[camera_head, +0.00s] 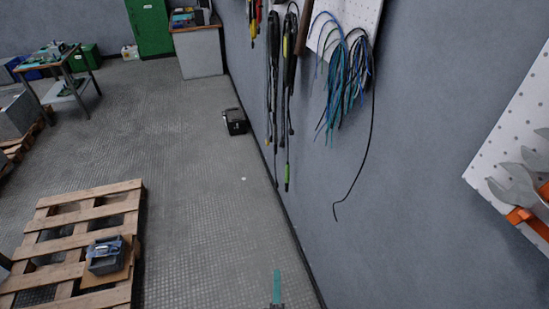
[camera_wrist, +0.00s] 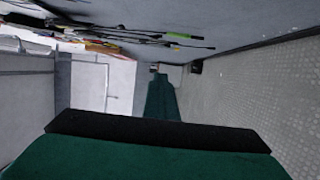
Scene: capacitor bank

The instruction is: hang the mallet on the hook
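I cannot make out the mallet for certain in either view, and no single hook stands out. A brown handle-like piece (camera_head: 304,27) hangs on the wall at the top of the head view, its upper end cut off. A thin teal piece (camera_head: 277,287) rises from a dark base at the bottom edge there, seemingly at my gripper. In the wrist view, a wide dark green block with a black edge (camera_wrist: 150,155) fills the bottom, with a narrower green piece (camera_wrist: 161,100) beyond it. Whether these are fingers or something held is unclear.
Black tools (camera_head: 289,70) and blue-green cables (camera_head: 345,85) hang on the grey wall. A pegboard with wrenches (camera_head: 500,165) is at right. A wooden pallet (camera_head: 70,240) carrying a grey box (camera_head: 105,256) lies at lower left. A black case (camera_head: 235,121) stands by the wall. The floor between is open.

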